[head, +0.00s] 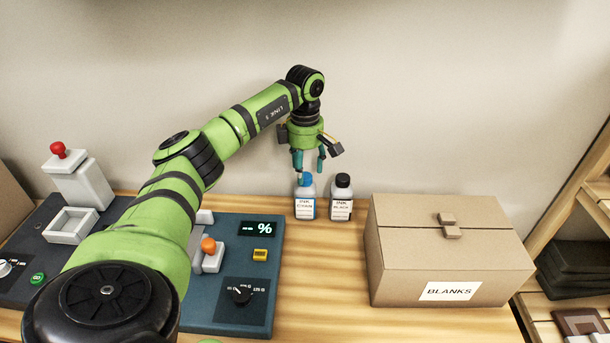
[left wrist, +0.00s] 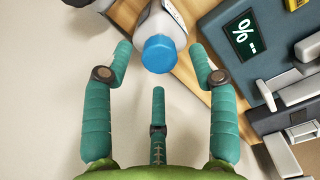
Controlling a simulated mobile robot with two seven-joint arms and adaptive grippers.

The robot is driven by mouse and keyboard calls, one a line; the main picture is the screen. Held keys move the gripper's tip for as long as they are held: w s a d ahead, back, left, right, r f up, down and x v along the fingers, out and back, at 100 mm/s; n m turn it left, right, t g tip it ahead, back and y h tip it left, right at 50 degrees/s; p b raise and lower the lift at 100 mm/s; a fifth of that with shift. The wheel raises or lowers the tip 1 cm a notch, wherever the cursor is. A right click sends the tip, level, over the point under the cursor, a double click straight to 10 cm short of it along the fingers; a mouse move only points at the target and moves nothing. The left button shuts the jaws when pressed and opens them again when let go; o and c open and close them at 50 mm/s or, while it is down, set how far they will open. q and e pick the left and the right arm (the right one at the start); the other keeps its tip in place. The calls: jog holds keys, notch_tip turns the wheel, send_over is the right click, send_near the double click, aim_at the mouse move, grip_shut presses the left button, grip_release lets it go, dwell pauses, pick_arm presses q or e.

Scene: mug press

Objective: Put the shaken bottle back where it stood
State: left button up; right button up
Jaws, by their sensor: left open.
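Two ink bottles stand upright side by side on the wooden table (head: 330,270) near the wall. The cyan ink bottle (head: 305,203) has a blue cap, and the black ink bottle (head: 342,202) to its right has a black cap. My left gripper (head: 310,166) is open and empty just above the cyan bottle, pointing down. In the left wrist view the blue-capped bottle (left wrist: 158,42) lies between and beyond the open fingers, and I see no finger closed on it. Part of a dark cap shows at the top left there. My right gripper is not in view.
A closed cardboard box (head: 440,250) labelled BLANKS stands to the right, with two small brown blocks on its lid. A blue press panel (head: 230,300) with a display, lever and knob is at left. Dark items sit on a shelf (head: 580,268) at far right.

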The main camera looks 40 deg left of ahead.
pick_arm(q)
notch_tip(320, 180, up, 9)
jog(key=b, duration=0.1)
jog(key=shift+r, duration=0.15)
jog(key=shift+r, duration=0.1)
dwell(0.4)
